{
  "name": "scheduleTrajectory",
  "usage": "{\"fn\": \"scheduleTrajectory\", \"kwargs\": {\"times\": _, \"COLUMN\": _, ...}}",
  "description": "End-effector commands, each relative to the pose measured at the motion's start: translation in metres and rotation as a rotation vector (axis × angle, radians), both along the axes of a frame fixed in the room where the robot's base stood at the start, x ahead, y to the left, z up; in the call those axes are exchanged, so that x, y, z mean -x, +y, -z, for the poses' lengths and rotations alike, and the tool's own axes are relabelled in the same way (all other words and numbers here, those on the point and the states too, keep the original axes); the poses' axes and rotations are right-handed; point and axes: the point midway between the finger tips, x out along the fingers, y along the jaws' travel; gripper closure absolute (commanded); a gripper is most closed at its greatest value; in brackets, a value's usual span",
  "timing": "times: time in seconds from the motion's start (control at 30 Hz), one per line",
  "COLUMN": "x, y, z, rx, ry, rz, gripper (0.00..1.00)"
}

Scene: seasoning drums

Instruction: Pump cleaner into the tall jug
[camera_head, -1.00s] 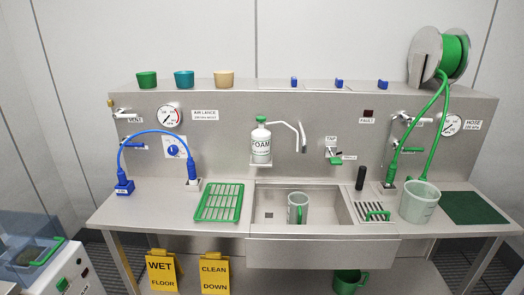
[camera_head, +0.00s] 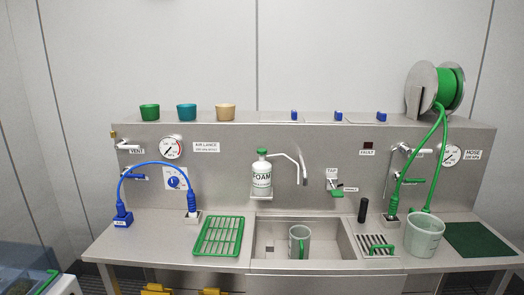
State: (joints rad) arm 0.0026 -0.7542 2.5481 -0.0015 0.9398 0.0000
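A white bottle labelled FOAM (camera_head: 262,182) with a green top sits on a small bracket on the steel back panel. A curved metal spout (camera_head: 301,166) is on its right and points down over the sink. A tall grey jug (camera_head: 306,238) with a green handle stands upright in the sink (camera_head: 270,228), a little right of and below the spout. Its inside is too small to make out. My gripper is not in view.
A green rack (camera_head: 219,235) lies left of the sink. A translucent bucket (camera_head: 424,239), a drain grate (camera_head: 373,240) and a black cylinder (camera_head: 363,210) stand to the right. A blue hose (camera_head: 158,163) arches at left; a green hose (camera_head: 405,165) hangs from the reel (camera_head: 446,88).

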Motion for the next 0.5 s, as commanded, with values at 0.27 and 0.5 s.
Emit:
{"fn": "scheduleTrajectory", "kwargs": {"times": 0.27, "x": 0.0, "y": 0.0, "z": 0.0, "rx": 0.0, "ry": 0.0, "rz": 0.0, "gripper": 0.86}}
{"fn": "scheduleTrajectory", "kwargs": {"times": 0.5, "x": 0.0, "y": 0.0, "z": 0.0, "rx": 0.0, "ry": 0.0, "rz": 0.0, "gripper": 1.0}}
